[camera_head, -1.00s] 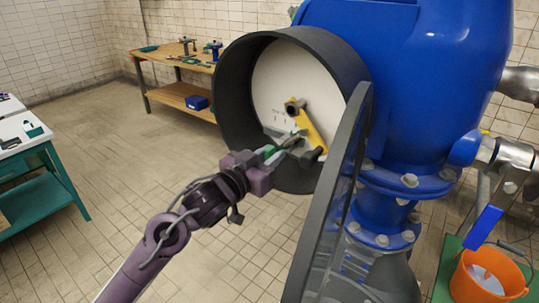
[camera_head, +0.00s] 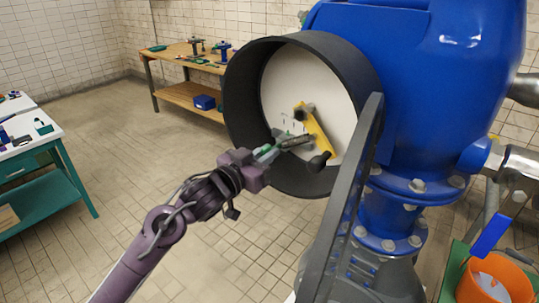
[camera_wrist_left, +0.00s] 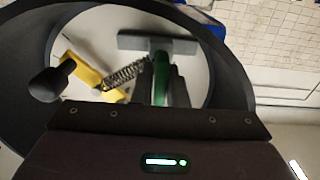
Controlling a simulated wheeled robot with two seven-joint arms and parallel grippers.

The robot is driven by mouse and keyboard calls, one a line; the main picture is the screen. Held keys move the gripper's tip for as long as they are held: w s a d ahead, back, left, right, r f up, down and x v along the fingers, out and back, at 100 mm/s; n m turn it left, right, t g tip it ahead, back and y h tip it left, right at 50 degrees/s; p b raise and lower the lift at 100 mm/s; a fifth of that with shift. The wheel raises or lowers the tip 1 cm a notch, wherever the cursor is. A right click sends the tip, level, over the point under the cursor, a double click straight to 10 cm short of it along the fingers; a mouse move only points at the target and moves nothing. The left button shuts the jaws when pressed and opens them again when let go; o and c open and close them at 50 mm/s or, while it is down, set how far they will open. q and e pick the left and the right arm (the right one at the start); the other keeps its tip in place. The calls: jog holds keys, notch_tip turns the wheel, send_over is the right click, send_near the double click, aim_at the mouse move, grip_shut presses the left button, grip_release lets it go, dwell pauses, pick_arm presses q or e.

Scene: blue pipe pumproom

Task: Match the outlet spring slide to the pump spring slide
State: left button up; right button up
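The round dark housing (camera_head: 235,100) has a white face (camera_head: 290,75) inside. A yellow bar (camera_head: 322,135) slants across the face, and a dark knob (camera_head: 319,162) stands near its lower end. A coiled spring (camera_wrist_left: 124,72) shows beside the yellow part in the left wrist view. A grey crossbar (camera_wrist_left: 135,42) lies beyond the fingers. My left gripper (camera_head: 272,148) reaches into the housing's lower left. In the wrist view a green piece (camera_wrist_left: 160,75) lies between its dark fingers; whether they press on it is unclear. I cannot tell which spring slide this is. My right gripper is out of view.
An orange bucket (camera_head: 500,280) is at lower right. A wooden workbench (camera_head: 180,90) and a teal table (camera_head: 65,185) stand left. The floor between is open.

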pick_arm(q)
jog(key=o, duration=0.4)
jog(key=shift+s+d, duration=0.15)
jog(key=shift+c, duration=0.2)
jog(key=shift+s+a+f, duration=0.15)
jog(key=shift+s+a, duration=0.05)
jog(key=shift+a, duration=0.05)
jog(key=b+v, duration=0.2)
jog(key=v, duration=0.5)
jog(key=shift+b, duration=0.4)
jog(key=shift+s, duration=0.1)
